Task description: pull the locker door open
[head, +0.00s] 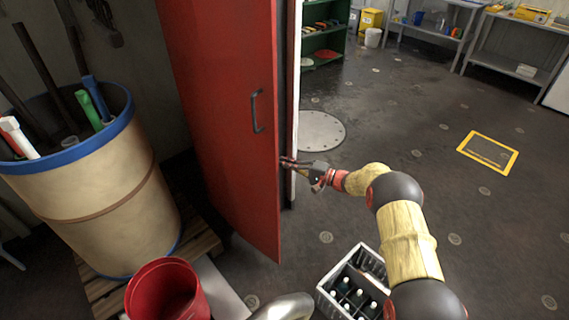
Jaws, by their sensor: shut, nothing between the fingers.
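The red locker door (228,110) stands partly open in the head view, left of the middle, swung out from the locker body. Its dark bar handle (257,112) is on the door's outer face, near its free edge. My gripper (287,163) is at the door's free edge, lower than the handle and to its right. Its fingers are shut and hold nothing. The fingertips overlap the door's edge in the picture; I cannot tell whether they touch it. The locker's inside is mostly hidden behind the door.
A large drum (110,190) with a blue rim stands left of the door on a pallet (200,240). A red bucket (165,290) and a bottle crate (325,297) stand in front. A green shelf (340,40) and grey tables (480,50) stand behind. The floor at right is clear.

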